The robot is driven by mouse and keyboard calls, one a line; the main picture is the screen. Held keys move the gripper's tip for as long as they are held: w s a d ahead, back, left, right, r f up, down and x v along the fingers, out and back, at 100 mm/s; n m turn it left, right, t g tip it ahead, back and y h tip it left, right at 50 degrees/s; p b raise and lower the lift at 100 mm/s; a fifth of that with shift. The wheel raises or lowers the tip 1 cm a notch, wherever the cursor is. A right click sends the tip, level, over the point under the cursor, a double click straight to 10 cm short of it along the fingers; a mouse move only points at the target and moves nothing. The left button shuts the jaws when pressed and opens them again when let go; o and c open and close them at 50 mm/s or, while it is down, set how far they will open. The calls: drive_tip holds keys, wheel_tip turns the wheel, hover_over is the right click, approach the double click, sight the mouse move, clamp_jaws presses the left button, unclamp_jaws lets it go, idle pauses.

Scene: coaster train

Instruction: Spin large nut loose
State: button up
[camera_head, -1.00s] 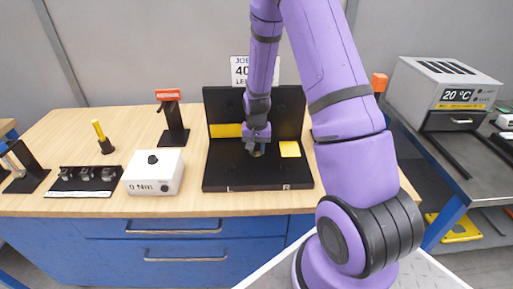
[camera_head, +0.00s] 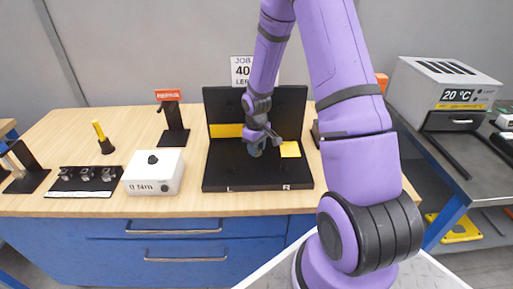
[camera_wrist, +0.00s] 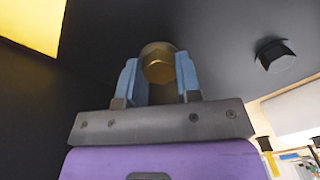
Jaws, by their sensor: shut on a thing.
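My gripper (camera_wrist: 159,78) is shut on a brass-coloured hexagonal nut (camera_wrist: 158,62), with one blue finger on each side of it in the wrist view. In the head view my gripper (camera_head: 256,148) is low in front of the black fixture (camera_head: 222,110), above its black base, and the nut cannot be made out there. Whatever the nut sits on is hidden behind it. A black hexagonal piece (camera_wrist: 274,54) sits on the dark surface to the right in the wrist view, apart from my gripper.
A white box with a black knob (camera_head: 153,172), a black stand with a red top (camera_head: 174,135) and a black rack (camera_head: 85,181) stand to the left. The bench front is clear.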

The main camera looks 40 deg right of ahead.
drive_tip(key=shift+f+n, duration=0.1)
drive_tip(key=shift+n, duration=0.9)
drive_tip(key=o, duration=0.9)
wheel_tip(320, 180, up, 11)
drive_tip(key=shift+f, duration=0.1)
